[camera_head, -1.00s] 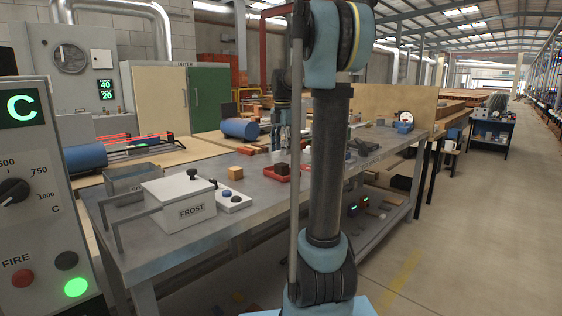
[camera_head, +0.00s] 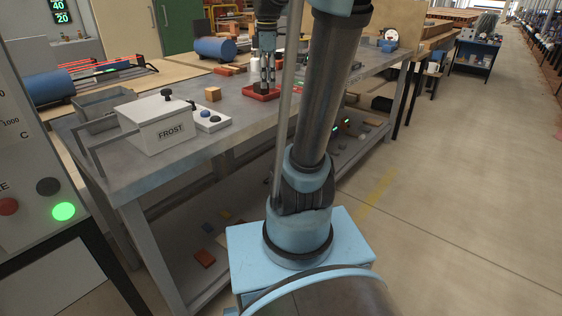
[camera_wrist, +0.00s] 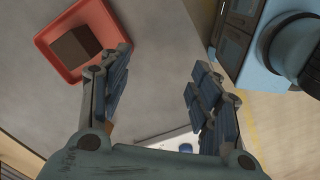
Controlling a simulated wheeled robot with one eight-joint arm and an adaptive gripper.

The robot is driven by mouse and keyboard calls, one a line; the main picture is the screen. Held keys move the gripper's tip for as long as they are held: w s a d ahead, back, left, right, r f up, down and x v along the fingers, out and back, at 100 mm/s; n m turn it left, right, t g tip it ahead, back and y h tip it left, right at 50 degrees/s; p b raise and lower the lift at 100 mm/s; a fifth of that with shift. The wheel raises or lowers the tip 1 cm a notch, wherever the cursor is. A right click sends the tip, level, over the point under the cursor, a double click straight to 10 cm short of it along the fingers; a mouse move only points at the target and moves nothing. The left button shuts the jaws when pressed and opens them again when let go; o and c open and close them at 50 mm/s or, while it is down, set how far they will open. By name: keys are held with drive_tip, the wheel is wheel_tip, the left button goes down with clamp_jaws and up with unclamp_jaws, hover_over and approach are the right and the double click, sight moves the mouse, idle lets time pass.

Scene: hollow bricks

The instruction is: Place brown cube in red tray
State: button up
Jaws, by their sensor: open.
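The red tray (camera_head: 252,94) lies on the grey workbench, and it also shows at the upper left of the wrist view (camera_wrist: 55,67). The dark brown cube (camera_wrist: 75,49) sits inside the tray, away from its near rim. My gripper (camera_wrist: 158,78) is open, with nothing between its fingers; the tray and cube lie off to the left of its left finger. In the head view my gripper (camera_head: 267,80) hangs down close to the tray and largely covers the cube there.
A blue cylinder (camera_head: 215,48) lies behind. Bare bench surrounds the tray's near side.

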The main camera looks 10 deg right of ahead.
drive_tip(key=s+f+m+t, duration=0.1)
drive_tip(key=s+f+m, duration=1.5)
drive_tip(key=s+f, duration=0.5)
drive_tip(key=shift+s+a, duration=0.25)
drive_tip(key=shift+s, duration=0.2)
